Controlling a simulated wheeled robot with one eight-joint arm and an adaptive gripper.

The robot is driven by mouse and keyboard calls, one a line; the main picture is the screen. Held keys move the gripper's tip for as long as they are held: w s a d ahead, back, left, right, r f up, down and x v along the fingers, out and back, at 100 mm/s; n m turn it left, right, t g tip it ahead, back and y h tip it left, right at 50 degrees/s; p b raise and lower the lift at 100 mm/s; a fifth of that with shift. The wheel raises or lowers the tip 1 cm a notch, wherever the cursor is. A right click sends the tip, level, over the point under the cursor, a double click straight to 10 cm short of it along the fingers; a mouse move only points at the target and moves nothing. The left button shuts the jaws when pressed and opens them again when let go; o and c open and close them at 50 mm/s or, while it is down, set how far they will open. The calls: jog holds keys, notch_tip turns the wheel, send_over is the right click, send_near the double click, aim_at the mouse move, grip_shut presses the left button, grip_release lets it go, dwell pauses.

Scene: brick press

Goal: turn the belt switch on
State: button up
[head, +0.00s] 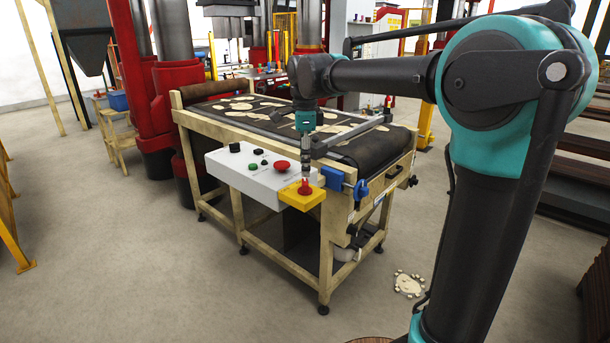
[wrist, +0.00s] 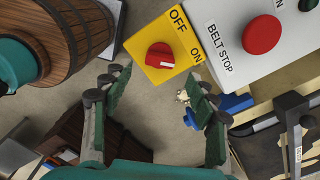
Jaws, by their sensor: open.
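The belt switch is a red rotary knob (wrist: 160,57) on a yellow plate (wrist: 177,40) marked OFF and ON. A small white mark shows on the knob's lower edge; I cannot tell surely which word it points to. In the head view the yellow switch box (head: 303,199) sits at the right end of the white control panel. My gripper (wrist: 160,88) is open and empty in the wrist view, its two fingers apart, with the knob beyond and between them. In the head view my gripper (head: 305,172) points down just above the switch box and partly hides the knob.
The white panel (head: 245,180) carries a red BELT STOP button (wrist: 262,34), close to the switch. Blue parts (head: 334,178) stick out to the right of the box. The belt (head: 375,147) lies behind. Open floor (head: 150,260) is in front.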

aim_at(305, 181)
notch_tip(305, 181, up, 7)
dwell(0.3)
jog(key=shift+f, duration=0.1)
